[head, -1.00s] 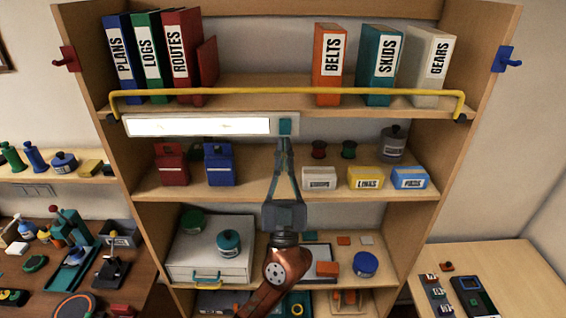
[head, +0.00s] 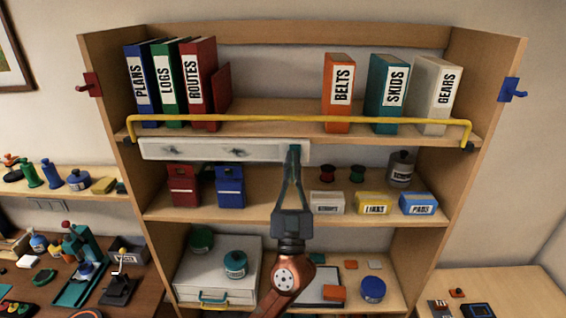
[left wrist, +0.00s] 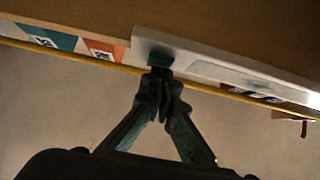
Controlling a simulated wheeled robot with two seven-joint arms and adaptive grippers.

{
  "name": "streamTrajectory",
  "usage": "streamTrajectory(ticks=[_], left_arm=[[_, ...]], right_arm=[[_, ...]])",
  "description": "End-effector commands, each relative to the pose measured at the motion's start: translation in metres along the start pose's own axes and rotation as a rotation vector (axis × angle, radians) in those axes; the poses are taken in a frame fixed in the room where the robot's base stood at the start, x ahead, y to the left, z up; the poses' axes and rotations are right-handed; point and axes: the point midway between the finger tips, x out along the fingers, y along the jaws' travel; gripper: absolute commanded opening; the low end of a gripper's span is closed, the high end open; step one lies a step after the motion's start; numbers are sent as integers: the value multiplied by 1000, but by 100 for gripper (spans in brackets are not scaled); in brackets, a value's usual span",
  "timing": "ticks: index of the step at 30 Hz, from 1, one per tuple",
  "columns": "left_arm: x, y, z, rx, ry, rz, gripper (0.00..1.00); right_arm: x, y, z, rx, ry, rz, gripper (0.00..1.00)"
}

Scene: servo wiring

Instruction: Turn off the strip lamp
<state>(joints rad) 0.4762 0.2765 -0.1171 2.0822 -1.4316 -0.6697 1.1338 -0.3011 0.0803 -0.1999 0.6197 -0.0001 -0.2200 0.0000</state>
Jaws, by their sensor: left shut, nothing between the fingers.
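The strip lamp (head: 224,150) is a long white bar under the upper shelf in the head view, and its panel is unlit and grey. Its small teal switch (head: 295,149) is at the bar's right end, mostly covered by my fingertips. My left gripper (head: 293,154) is shut and empty, pointing up with its tips at the switch. In the left wrist view the lamp (left wrist: 215,70) runs along the shelf's underside, and the shut fingertips (left wrist: 160,75) meet the teal switch (left wrist: 160,57). My right gripper is not in view.
A yellow rail (head: 270,118) runs just above the lamp along the shelf front. Binders (head: 340,90) stand on the top shelf. Red and blue boxes (head: 230,186) and small label boxes (head: 374,203) sit on the shelf below. A white drawer box (head: 215,280) is lower left.

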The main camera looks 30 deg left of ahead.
Motion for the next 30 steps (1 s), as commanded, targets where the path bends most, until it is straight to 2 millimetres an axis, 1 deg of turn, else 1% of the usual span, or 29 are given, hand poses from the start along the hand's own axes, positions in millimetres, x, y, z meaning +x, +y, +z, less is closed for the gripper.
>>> streamTrajectory(ticks=[1, 2, 8, 11, 14, 15, 18, 21, 24, 27, 30], left_arm=[[0, 0, 2, 4, 1, 1, 0], [0, 0, 2, 4, 1, 1, 0], [-3, 2, -1, 2, 1, 2, 0], [-8, 3, -9, -1, 2, 2, 0], [-15, 8, -22, -4, 3, 3, 0], [-19, 9, -27, -6, 3, 4, 0], [-47, 9, -27, -2, -1, 4, 0], [-69, 8, -31, -2, -1, 5, 0], [-88, 8, -35, -1, 0, 5, 0], [-102, 8, -39, 1, 1, 5, 0], [-111, 8, -42, 1, 3, 5, 0]], right_arm=[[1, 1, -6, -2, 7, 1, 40], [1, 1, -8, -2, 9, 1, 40], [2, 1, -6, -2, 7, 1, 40], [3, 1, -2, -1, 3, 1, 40], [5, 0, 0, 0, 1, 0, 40], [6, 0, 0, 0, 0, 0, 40], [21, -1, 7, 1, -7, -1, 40], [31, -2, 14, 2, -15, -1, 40], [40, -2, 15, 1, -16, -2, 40], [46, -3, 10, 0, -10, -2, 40], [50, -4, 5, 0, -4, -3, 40]])
